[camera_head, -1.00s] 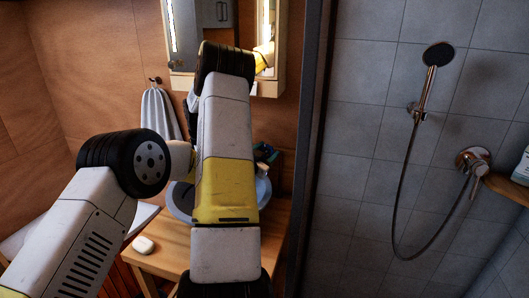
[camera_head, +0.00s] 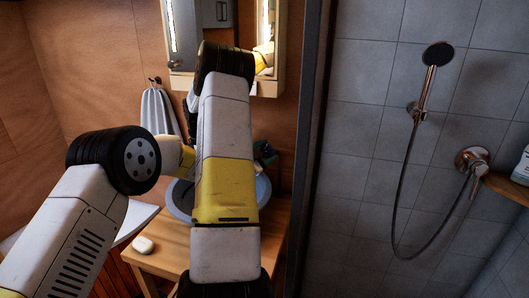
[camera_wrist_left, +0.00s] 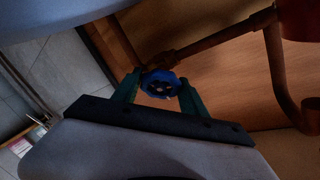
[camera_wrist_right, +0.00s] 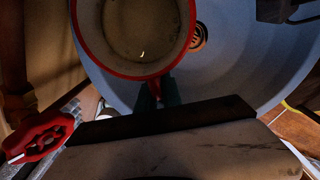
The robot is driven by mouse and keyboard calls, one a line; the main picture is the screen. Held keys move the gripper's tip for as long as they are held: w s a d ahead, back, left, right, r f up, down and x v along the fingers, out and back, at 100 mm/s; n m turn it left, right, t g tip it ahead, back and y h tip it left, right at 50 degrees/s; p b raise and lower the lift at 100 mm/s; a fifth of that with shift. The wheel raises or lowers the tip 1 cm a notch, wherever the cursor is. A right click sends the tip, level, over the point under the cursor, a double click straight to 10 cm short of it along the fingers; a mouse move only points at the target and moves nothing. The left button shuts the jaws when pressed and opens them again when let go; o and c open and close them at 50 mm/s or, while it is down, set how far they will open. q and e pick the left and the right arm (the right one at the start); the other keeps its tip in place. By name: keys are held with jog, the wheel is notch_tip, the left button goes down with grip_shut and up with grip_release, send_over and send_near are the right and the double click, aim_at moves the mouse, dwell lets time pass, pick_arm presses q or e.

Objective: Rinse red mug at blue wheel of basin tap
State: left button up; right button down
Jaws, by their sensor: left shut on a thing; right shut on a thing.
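The blue wheel (camera_wrist_left: 161,85) of the tap sits between the teal fingers of my left gripper (camera_wrist_left: 158,79), which is shut on it in the left wrist view. Copper pipework (camera_wrist_left: 215,38) runs from the wheel to the upper right. In the right wrist view, my right gripper (camera_wrist_right: 158,88) is shut on the red mug (camera_wrist_right: 97,57), whose pale inside and red rim face the camera. The mug is over the basin (camera_wrist_right: 262,72). A small glint shows inside; I cannot tell whether water is there. In the head view, my arms partly hide the basin (camera_head: 180,201).
A red wheel (camera_wrist_right: 38,135) is at the lower left of the right wrist view. A dark spout-like part (camera_wrist_right: 285,10) is at its upper right. A white soap-like item (camera_head: 143,245) lies on the wooden counter (camera_head: 170,262). A towel (camera_head: 160,115) hangs behind; the shower is to the right.

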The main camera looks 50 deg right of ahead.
pick_arm(q)
jog(key=shift+w+a+r, duration=0.1)
jog(key=shift+w+a, duration=0.05)
jog(key=shift+w, duration=0.25)
jog(key=o, duration=1.4)
jog(key=shift+c, duration=0.2)
pick_arm(e)
jog(key=shift+w, duration=0.1)
pick_arm(q)
jog(key=shift+s, duration=0.15)
jog(key=s+a+r, duration=0.1)
jog(key=a, duration=1)
jog(key=shift+s+a+r, duration=0.2)
jog(key=shift+s+a, duration=0.15)
pick_arm(e)
jog(key=shift+a, duration=4)
